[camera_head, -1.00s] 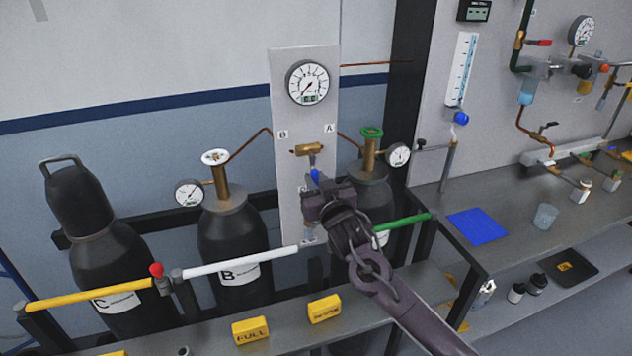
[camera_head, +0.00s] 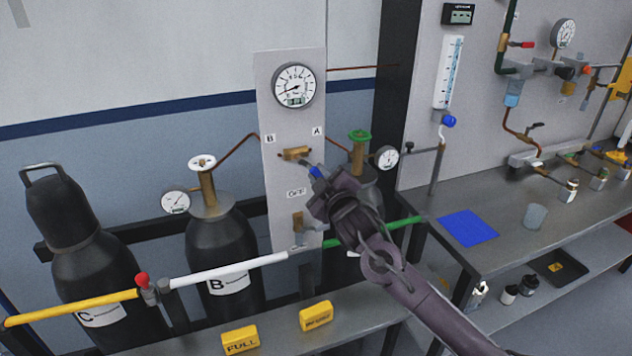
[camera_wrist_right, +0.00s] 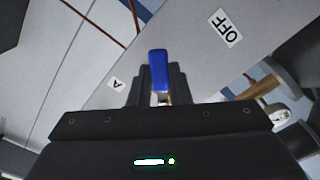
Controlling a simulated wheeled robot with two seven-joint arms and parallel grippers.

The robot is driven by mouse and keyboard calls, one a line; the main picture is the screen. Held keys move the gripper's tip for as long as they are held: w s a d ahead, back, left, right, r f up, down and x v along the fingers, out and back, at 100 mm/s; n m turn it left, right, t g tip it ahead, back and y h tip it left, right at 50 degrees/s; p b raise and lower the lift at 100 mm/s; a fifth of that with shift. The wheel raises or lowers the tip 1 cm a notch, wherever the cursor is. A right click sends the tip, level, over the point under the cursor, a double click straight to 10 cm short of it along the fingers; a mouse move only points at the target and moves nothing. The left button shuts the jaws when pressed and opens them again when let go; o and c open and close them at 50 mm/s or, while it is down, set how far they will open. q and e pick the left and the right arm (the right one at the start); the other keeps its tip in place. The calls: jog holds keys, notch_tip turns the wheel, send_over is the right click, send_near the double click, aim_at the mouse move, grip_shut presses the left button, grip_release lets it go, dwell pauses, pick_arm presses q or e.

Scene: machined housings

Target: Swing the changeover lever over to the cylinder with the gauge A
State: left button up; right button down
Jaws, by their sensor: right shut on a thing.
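The changeover lever has a brass body (camera_head: 295,153) on the grey panel (camera_head: 290,215) and a blue grip (camera_head: 316,173). The lever points down and to the right, toward the A side. My right gripper (camera_head: 318,186) is shut on the blue grip, which also shows between the fingers in the right wrist view (camera_wrist_right: 158,70). The A cylinder's gauge (camera_head: 386,157) sits right of the panel, beside a green handwheel (camera_head: 359,136). My gripper and arm hide much of that cylinder. My left gripper is not in view.
Cylinder B (camera_head: 222,250), with a white handwheel (camera_head: 202,162), stands left of the panel. Rails run in front of the cylinders, white (camera_head: 225,270) and green (camera_head: 405,222). A round gauge (camera_head: 294,86) tops the panel. An OFF label (camera_head: 296,193) is below the lever.

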jog(key=shift+d+r+n, duration=0.2)
jog(key=shift+r+n, duration=0.05)
jog(key=shift+n, duration=0.55)
jog(key=c, duration=1.3)
grip_release()
jog(key=shift+c, duration=0.2)
jog(key=b+v, duration=0.2)
jog(key=v, duration=0.5)
jog(key=shift+s+d+b, duration=0.15)
jog(key=shift+s+b, duration=0.2)
jog(key=shift+b, duration=0.05)
jog(key=shift+r, duration=0.1)
